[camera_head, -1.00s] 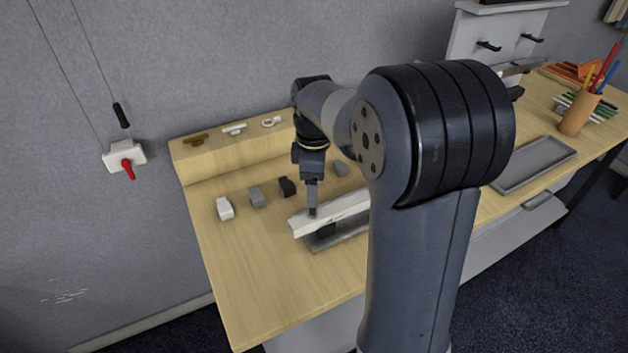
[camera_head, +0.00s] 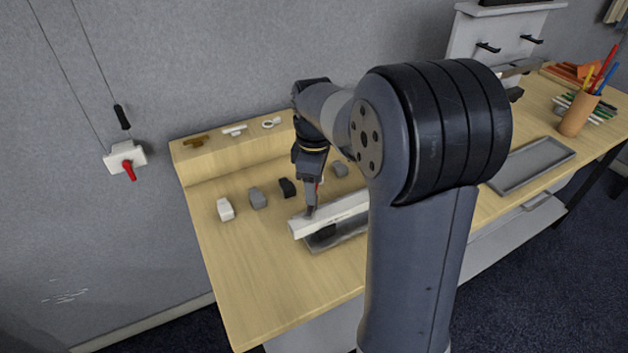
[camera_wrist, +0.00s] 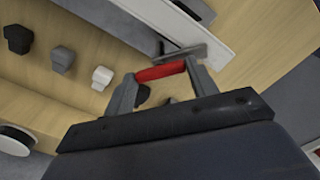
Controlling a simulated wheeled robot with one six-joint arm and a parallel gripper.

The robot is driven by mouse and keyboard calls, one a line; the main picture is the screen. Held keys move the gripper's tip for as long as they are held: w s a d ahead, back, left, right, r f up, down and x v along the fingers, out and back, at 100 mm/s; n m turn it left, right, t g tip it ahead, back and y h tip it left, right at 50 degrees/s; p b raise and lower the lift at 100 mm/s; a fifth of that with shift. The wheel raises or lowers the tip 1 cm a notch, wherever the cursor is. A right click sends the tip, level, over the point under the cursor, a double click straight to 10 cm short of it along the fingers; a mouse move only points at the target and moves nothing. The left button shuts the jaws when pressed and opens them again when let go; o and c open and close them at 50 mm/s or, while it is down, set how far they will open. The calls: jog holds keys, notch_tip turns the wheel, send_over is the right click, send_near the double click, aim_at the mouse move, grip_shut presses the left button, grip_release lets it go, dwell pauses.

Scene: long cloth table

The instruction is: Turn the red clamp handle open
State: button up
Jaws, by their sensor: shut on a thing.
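The red clamp handle (camera_wrist: 160,72) lies between the two fingers of my gripper (camera_wrist: 162,71) in the wrist view, and the fingers are closed on it. A grey metal part of the clamp (camera_wrist: 172,56) shows just beyond the handle. In the head view my gripper (camera_head: 310,208) is tilted, its tip at the left part of a long white bar (camera_head: 345,206). Only a small bit of red shows beside the finger there. My arm hides the right part of the bar.
A grey tray (camera_head: 352,238) lies under the bar. Several small white, grey and black blocks (camera_head: 258,198) stand in a row behind it. A wooden ledge (camera_head: 222,152) runs along the wall. A separate red lever (camera_head: 129,170) hangs on the wall box. The table's front left is clear.

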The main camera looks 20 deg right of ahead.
jog(key=m+p, duration=0.1)
jog(key=m, duration=0.4)
jog(key=shift+r, duration=0.1)
jog(key=shift+m+p, duration=0.7)
jog(key=shift+m, duration=1.7)
jog(key=o, duration=1)
notch_tip(320, 180, up, 11)
jog(key=shift+f, duration=0.15)
